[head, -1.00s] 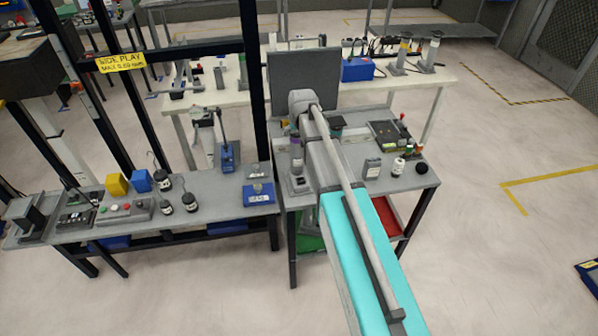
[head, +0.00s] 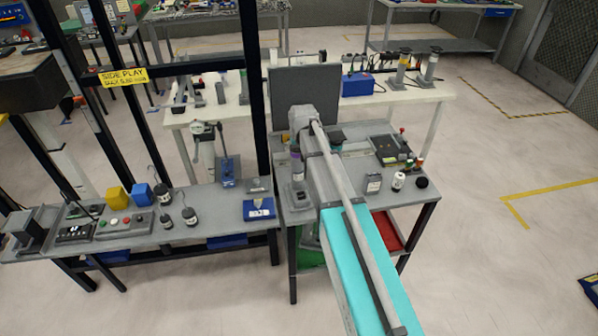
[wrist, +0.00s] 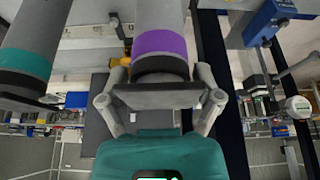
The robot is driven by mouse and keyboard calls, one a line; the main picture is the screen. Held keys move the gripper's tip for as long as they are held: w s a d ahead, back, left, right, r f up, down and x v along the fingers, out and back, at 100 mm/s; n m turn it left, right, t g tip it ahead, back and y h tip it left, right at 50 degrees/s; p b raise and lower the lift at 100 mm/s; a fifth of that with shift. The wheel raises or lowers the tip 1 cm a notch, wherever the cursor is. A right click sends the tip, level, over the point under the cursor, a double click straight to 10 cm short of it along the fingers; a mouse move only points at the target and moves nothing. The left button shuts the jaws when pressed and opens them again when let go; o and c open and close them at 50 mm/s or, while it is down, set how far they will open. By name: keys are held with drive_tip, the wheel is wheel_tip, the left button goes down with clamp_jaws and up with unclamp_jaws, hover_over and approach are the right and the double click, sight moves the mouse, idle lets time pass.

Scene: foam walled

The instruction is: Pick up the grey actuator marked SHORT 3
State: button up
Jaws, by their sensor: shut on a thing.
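In the wrist view my gripper (wrist: 157,95) is shut on a grey cylindrical actuator with a purple band (wrist: 160,45) and a black ring near the fingers. In the head view the same purple-banded actuator (head: 297,166) is upright on the grey bench, just left of my arm, above a grey block-like base. I cannot tell whether it is clear of that base. No SHORT 3 marking is legible. My arm hides part of the bench around it. A second grey cylinder with a teal band (wrist: 25,65) is at the left in the wrist view.
A dark upright panel (head: 303,93) stands behind the actuator. A small grey box (head: 373,183), a white bottle (head: 398,181) and a black round thing (head: 421,183) sit right of my arm. A dark post (head: 254,90) rises at the left. A blue-based labelled block (head: 258,209) is on the left bench.

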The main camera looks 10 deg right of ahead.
drive_tip(key=shift+w+r, duration=0.1)
drive_tip(key=shift+r, duration=0.05)
wheel_tip(320, 180, up, 3)
drive_tip(key=p, duration=0.3)
drive_tip(key=shift+f, duration=0.2)
drive_tip(key=s+d+r+p, duration=0.6)
drive_tip(key=s+r+p, duration=0.4)
drive_tip(key=s, duration=0.2)
drive_tip(key=shift+s, duration=0.35)
drive_tip(key=shift+d, duration=0.1)
idle(0.4)
